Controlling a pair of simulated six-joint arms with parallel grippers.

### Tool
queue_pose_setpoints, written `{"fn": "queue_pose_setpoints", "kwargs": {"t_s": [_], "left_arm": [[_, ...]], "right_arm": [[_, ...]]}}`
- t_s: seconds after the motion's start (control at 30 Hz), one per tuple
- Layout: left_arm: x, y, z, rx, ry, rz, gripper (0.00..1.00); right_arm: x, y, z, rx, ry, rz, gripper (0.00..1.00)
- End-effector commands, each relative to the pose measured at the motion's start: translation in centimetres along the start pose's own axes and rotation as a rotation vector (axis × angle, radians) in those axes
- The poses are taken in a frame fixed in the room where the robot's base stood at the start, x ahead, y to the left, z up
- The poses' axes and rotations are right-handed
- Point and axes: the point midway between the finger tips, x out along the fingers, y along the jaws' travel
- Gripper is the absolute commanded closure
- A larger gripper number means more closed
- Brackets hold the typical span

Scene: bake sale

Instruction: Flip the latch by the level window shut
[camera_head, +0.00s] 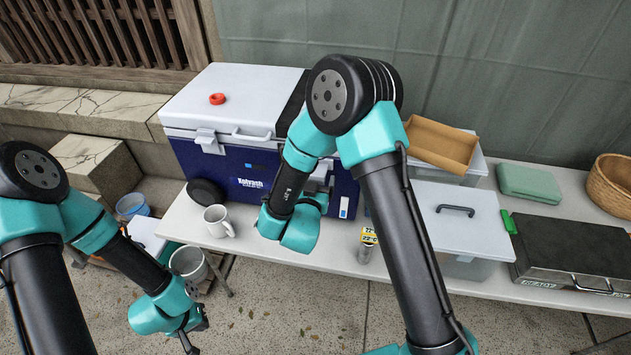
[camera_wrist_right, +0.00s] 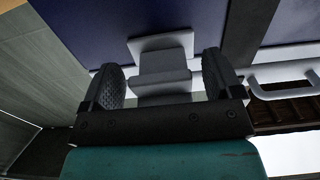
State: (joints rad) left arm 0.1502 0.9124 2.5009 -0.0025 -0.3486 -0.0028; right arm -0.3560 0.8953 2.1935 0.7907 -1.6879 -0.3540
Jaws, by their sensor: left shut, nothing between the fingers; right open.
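The blue cooler (camera_head: 258,165) with a white lid stands on the table. The level window (camera_head: 344,207) is a small white and blue strip low at its right front. The latch (camera_head: 322,171) by it is light grey and partly hidden behind my right arm. In the right wrist view, this latch (camera_wrist_right: 162,62) lies between the fingers of my open right gripper (camera_wrist_right: 160,75), with the blue wall behind. I cannot tell whether the fingers touch it, or whether it is fully shut. My left gripper (camera_head: 191,340) is shut and empty, low in front of the table.
A second latch (camera_head: 208,141) and a carry handle (camera_head: 251,134) are on the cooler's front left. A white mug (camera_head: 218,221) and a black round lid (camera_head: 205,191) sit before it. Clear bins (camera_head: 463,221) and a grill case (camera_head: 570,254) stand to the right.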

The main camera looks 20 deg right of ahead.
Motion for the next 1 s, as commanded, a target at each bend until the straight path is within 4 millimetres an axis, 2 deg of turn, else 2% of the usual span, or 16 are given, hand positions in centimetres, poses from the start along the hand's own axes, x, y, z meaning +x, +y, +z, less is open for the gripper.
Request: {"fn": "queue_pose_setpoints", "kwargs": {"t_s": [0.13,0.83,1.0], "left_arm": [[0.00,0.00,0.00,0.000,0.000,0.000,1.00],[0.00,0.00,0.00,0.000,0.000,0.000,1.00],[0.00,0.00,0.00,0.000,0.000,0.000,1.00]], "right_arm": [[-0.02,0.00,0.00,0.000,0.000,0.000,0.15],[-0.05,0.01,0.02,0.000,0.000,0.001,0.82],[-0.08,-0.12,-0.01,0.001,-0.003,-0.001,0.83]]}}
